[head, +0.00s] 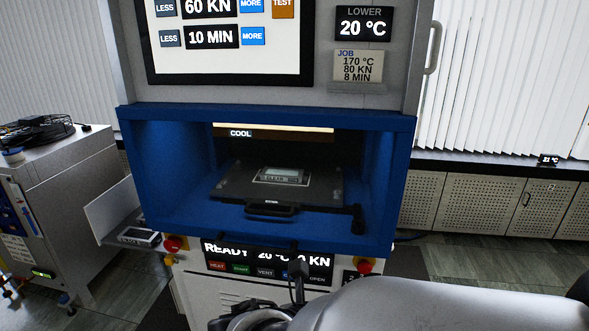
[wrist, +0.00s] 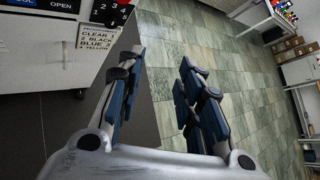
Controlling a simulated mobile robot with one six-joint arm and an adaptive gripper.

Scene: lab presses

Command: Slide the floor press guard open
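The floor press is a grey cabinet with a blue-framed opening (head: 265,115) in the middle of the head view. Inside lies a dark plate (head: 230,185) with a black front handle, below a strip marked COOL. I cannot make out a guard panel across the opening. A grey vertical handle (head: 433,48) is on the upper right side of the cabinet. My gripper (wrist: 160,65) is open and empty in the wrist view, its fingers apart above the floor. In the head view my arm and part of the gripper show at the bottom, in front of the lower panel.
The lower panel (head: 265,254) reads READY, 20 °C and 0 KN, with red knobs at both sides. A large screen (head: 230,65) is above the opening. A grey bench unit (head: 70,190) stands left. Perforated cabinets (head: 470,205) line the right wall. Tiled floor (wrist: 235,95) is free beside a white cabinet.

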